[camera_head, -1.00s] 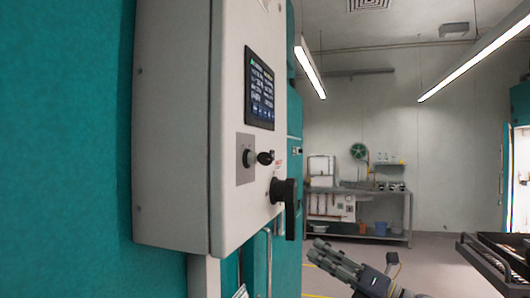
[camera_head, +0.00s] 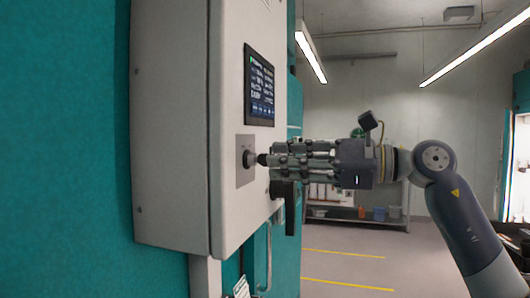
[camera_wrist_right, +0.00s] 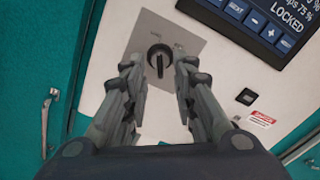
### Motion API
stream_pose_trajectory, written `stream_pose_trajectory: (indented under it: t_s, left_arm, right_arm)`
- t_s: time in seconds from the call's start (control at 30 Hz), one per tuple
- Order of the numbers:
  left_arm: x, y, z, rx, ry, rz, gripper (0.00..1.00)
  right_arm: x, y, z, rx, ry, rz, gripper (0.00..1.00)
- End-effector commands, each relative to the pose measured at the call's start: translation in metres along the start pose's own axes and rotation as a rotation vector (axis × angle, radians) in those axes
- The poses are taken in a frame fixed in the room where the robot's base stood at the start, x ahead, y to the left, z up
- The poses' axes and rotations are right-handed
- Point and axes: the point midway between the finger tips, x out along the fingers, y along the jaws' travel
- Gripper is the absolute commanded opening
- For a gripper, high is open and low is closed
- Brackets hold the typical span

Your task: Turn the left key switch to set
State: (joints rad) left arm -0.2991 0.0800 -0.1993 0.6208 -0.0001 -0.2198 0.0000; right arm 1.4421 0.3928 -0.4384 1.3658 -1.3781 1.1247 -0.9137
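The key switch (camera_head: 248,158) is a round dark switch on a grey square plate on the white front of a control box. In the right wrist view the key switch (camera_wrist_right: 160,60) shows a dark upright bar, with small unreadable labels above it. My right gripper (camera_head: 272,160) is just in front of the plate, its fingers pointing at the switch. In the wrist view my right gripper (camera_wrist_right: 160,75) is open, one finger on each side of the switch, with visible gaps. Whether the fingertips touch the plate cannot be told. My left gripper is not in view.
A screen (camera_head: 259,88) sits above the switch; it reads "LOCKED" in the wrist view (camera_wrist_right: 288,20). A black handle (camera_head: 290,208) hangs just below my right gripper. A small black square fitting (camera_wrist_right: 246,97) and a red-white label (camera_wrist_right: 261,118) are nearby. Open floor lies right.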

Motion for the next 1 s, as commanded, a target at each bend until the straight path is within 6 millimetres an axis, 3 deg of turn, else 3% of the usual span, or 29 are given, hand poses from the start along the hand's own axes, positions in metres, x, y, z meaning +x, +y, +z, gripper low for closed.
stream_pose_trajectory:
  t_s: [0.23,0.63,0.73,0.77,1.0]
  left_arm:
    - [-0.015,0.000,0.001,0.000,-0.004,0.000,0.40]
    - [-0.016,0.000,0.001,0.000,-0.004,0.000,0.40]
    - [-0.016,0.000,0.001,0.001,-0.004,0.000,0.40]
    - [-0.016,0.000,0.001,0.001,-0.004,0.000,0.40]
    - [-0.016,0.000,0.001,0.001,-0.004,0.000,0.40]
  right_arm:
    - [0.035,-0.001,0.001,0.003,-0.001,0.001,0.26]
    - [0.043,0.000,-0.001,0.002,0.000,-0.001,0.26]
    - [0.042,0.000,-0.001,0.002,0.000,-0.001,0.03]
    - [0.042,0.000,-0.001,0.002,0.000,-0.001,0.00]
    - [0.042,0.000,-0.001,0.007,0.000,-0.001,0.00]
